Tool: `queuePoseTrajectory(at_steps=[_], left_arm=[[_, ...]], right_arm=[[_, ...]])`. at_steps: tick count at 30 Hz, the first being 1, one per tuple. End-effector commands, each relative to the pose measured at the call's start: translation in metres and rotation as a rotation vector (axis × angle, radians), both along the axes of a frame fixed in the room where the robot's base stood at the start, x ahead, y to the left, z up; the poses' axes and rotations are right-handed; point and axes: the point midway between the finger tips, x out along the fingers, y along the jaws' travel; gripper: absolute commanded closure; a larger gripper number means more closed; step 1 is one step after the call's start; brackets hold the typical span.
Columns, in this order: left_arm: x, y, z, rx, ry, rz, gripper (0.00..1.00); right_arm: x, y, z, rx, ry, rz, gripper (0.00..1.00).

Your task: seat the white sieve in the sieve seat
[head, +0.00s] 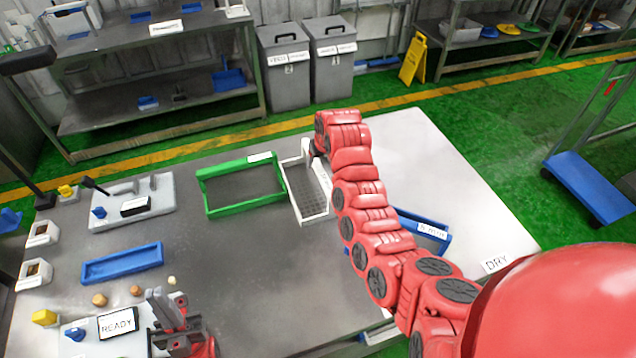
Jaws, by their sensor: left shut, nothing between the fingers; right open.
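The white sieve (318,214), a long white frame with a grey mesh floor, lies near the middle of the table, just right of a green rectangular frame (216,212). I cannot tell for sure which thing is the sieve seat. My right arm reaches across the table, and its gripper (310,154) is at the sieve's far end, open; the arm hides part of the sieve's right side, and contact is unclear. My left gripper (165,308) is shut and empty low over the table's near left part, away from the sieve.
A blue tray (122,263) lies at left, with small tan pieces (136,290) near it. A panel marked READY (118,323) is at the near left. A blue bin (428,232) is partly behind my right arm. The white table top at right (430,150) is clear.

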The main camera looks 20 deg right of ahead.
Motion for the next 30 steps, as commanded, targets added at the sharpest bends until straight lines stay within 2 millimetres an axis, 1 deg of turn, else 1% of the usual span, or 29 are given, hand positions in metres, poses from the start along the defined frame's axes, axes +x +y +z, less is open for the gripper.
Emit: queuePoseTrajectory(at_steps=[1, 3, 11, 17, 19, 22, 25, 30], left_arm=[[0.0, 0.0, -0.004, 0.0, 0.0, 0.0, 1.0], [0.0, 0.0, -0.006, 0.0, 0.0, 0.0, 1.0], [0.0, 0.0, -0.01, 0.0, 0.0, 0.0, 1.0], [0.0, 0.0, -0.025, 0.0, 0.0, 0.0, 1.0], [0.0, 0.0, -0.034, 0.0, 0.0, 0.0, 1.0], [0.0, 0.0, -0.041, 0.0, 0.0, 0.0, 1.0], [0.0, 0.0, -0.043, 0.0, 0.0, 0.0, 1.0], [0.0, 0.0, -0.042, 0.0, 0.0, 0.0, 1.0]], right_arm=[[0.002, 0.0, -0.008, 0.0, 0.002, 0.001, 0.32], [0.004, 0.0, -0.012, 0.0, -0.001, 0.001, 0.32], [0.009, -0.001, -0.023, 0.0, 0.001, 0.0, 0.32], [0.019, -0.002, -0.044, 0.0, 0.003, 0.001, 0.32], [0.023, -0.002, -0.053, -0.002, -0.001, 0.001, 0.32], [0.027, -0.002, -0.06, -0.002, 0.0, 0.001, 0.32], [0.028, -0.001, -0.063, 0.001, 0.002, 0.0, 0.32], [0.029, -0.001, -0.062, 0.001, 0.0, -0.001, 0.32]])
